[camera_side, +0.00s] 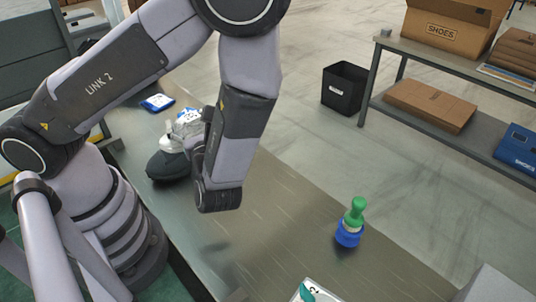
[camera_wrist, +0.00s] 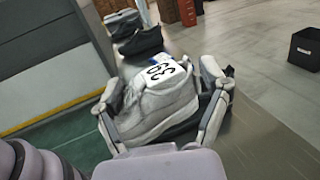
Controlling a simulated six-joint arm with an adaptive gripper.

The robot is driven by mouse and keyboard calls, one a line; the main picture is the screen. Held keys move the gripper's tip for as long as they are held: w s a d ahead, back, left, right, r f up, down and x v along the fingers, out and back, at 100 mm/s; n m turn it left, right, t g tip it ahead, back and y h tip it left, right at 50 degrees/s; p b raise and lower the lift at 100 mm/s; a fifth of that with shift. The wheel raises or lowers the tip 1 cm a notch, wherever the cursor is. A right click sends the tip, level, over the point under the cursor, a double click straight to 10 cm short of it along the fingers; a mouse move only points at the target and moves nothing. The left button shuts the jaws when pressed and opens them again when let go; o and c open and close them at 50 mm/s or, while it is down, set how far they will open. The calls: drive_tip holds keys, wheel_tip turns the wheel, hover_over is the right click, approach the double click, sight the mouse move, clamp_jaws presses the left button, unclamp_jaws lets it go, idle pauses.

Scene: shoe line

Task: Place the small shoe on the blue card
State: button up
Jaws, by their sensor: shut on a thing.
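My gripper (camera_wrist: 163,100) is shut on a pale grey-white shoe (camera_wrist: 160,107), with one finger on each side of it. A white label with black digits shows on its top. In the side view the shoe (camera_side: 182,128) is partly hidden by my wrist. A dark rounded shape (camera_side: 167,166) shows just below it, and I cannot tell whether they touch. A flat blue and white piece (camera_side: 157,102) lies on the belt behind; it may be the blue card.
A green-topped item with a blue base (camera_side: 350,226) stands on the belt (camera_side: 275,205) at right. A white card with green print (camera_side: 310,291) is at the bottom edge. Dark items (camera_wrist: 139,43) lie farther along the belt. A black bin (camera_side: 344,88) and a shelf (camera_side: 480,70) with boxes stand beyond.

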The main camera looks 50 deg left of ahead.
drive_tip(key=w+x, duration=0.2)
drive_tip(key=x, duration=0.9)
drive_tip(key=w+d+f+x, duration=0.1)
drive_tip(key=w+x, duration=0.1)
drive_tip(key=x, duration=0.9)
drive_tip(key=shift+w+d+f, duration=0.15)
drive_tip(key=shift+w+f, duration=0.15)
drive_tip(key=shift+w, duration=0.15)
drive_tip(key=a, duration=1.1)
drive_tip(key=shift+s+a+r, duration=0.2)
drive_tip(key=shift+s+r, duration=0.15)
drive_tip(key=s+a+r, duration=0.1)
drive_tip(key=s+a, duration=0.4)
drive_tip(key=a, duration=0.6)
drive_tip(key=t, duration=0.1)
hover_over(163, 100)
drive_tip(key=shift+m, duration=0.4)
drive_tip(key=shift+f, duration=8.7)
drive_tip(key=shift+f, duration=0.3)
